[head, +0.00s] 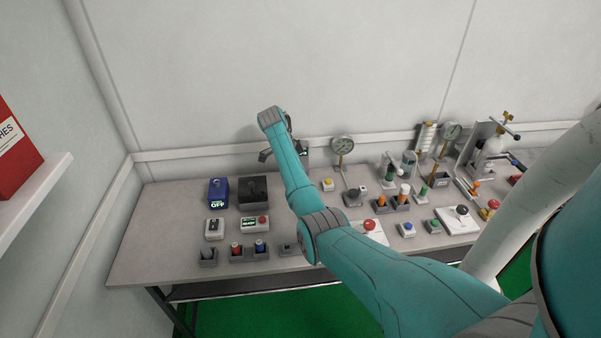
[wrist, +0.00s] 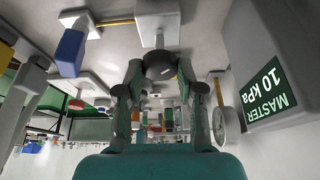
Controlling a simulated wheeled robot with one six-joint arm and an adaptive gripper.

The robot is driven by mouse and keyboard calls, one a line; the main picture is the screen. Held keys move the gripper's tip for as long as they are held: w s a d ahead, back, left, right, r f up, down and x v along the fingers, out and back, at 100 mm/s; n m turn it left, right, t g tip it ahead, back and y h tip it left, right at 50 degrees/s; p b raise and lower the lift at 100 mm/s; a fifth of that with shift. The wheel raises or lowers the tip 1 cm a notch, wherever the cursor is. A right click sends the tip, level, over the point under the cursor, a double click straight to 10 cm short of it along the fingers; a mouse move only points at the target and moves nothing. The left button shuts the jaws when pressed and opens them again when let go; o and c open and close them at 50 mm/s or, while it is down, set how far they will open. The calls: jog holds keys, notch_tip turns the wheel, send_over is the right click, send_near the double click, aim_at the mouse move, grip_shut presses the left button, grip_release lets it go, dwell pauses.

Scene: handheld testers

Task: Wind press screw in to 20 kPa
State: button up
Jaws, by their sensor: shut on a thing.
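In the wrist view, which is upside down, my gripper (wrist: 162,88) is shut on a dark round knob (wrist: 160,64), with one finger on each side. The knob sits against a pale block (wrist: 156,28) and bears a small light mark. A grey master unit (wrist: 268,52) stands at the right, its green display (wrist: 268,92) reading "MASTER 10 kPa". In the head view my wrist is over the back of the bench, and my arm hides the knob and most of the fingers.
A yellow tube (wrist: 116,22) runs from the pale block towards a blue-fronted device (wrist: 70,50). In the head view, a dial gauge (head: 342,145) stands right of my wrist. A blue box (head: 218,191) and a black box (head: 253,190) stand left. Several small testers crowd the bench's right half.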

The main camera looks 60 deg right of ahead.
jog(key=m+y, duration=0.1)
jog(key=m, duration=0.1)
jog(key=m+y, duration=0.1)
jog(key=m, duration=0.4)
jog(key=shift+w+d+r+g+y, duration=0.1)
jog(key=shift+d+g+y, duration=0.15)
jog(key=shift+g+y, duration=0.15)
jog(key=m+y, duration=0.1)
jog(key=m, duration=0.2)
jog(key=shift+d+m, duration=0.1)
jog(key=shift+m, duration=0.3)
jog(key=shift+m+t+y, duration=0.4)
jog(key=shift+m+y, duration=0.3)
jog(key=shift+m, duration=1)
jog(key=shift+d, duration=0.1)
jog(key=o, duration=1.1)
jog(key=shift+s, duration=0.2)
jog(key=shift+o, duration=0.2)
